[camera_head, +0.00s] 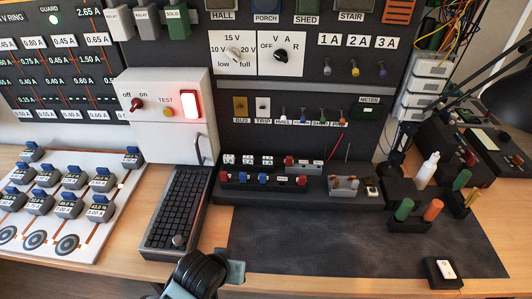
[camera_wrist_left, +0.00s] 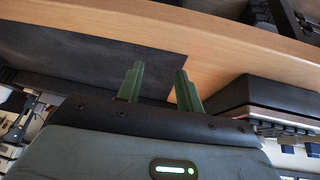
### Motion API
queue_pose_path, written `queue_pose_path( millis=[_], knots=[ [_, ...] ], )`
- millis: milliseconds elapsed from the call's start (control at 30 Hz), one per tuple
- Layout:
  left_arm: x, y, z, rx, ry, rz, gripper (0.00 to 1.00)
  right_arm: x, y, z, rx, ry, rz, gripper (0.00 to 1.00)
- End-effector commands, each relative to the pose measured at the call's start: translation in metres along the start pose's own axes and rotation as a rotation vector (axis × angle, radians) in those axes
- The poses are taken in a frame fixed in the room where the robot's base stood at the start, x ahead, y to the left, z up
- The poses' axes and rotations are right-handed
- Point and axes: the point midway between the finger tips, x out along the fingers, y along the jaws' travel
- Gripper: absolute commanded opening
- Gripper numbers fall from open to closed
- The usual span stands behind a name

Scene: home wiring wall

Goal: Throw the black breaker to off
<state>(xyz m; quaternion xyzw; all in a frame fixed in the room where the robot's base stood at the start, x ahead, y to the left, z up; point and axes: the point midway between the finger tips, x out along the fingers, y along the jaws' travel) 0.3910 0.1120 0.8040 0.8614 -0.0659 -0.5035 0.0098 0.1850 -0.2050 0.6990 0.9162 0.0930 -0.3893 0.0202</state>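The upright black panel (camera_head: 300,135) at the back carries a row of small toggles (camera_head: 312,115) with light, blue, green and reddish tips above white labels. The labels are too small to read surely, and I cannot pick out a black breaker lever or its position. A low black block (camera_head: 262,182) with red and blue parts stands below the panel. My left gripper shows in the left wrist view (camera_wrist_left: 157,78), its two green fingers apart with nothing between them. My left arm's dark end shows at the bottom of the head view, low before the bench. My right gripper is not in view.
A black keypad box (camera_head: 174,210) stands left of the dark mat (camera_head: 340,245). A white box with a lit red switch (camera_head: 190,106) stands behind it. Screwdriver holders (camera_head: 408,212) and a small black block with a white button (camera_head: 444,272) are at right. The mat's middle is clear.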

Motion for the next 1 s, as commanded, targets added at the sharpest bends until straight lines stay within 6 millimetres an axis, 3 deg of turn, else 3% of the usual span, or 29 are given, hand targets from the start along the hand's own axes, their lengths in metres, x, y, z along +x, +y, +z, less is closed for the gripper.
queue_pose_path(
  millis=[33, 367, 700, 833, 1000],
  knots=[
    [0.004, 0.005, -0.022, 0.004, 0.035, -0.002, 0.36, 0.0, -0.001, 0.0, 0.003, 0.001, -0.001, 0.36],
    [0.01, 0.039, -0.172, 0.009, 0.275, -0.031, 0.36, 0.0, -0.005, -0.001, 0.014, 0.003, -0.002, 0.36],
    [-0.029, 0.047, -0.328, 0.006, 0.541, -0.101, 0.36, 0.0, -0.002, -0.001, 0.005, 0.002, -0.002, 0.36],
    [-0.048, 0.044, -0.368, 0.0, 0.615, -0.124, 0.36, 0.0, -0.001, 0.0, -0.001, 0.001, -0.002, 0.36],
    [-0.06, 0.042, -0.392, -0.004, 0.66, -0.137, 0.36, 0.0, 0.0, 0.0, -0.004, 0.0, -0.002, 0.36]
  ],
)
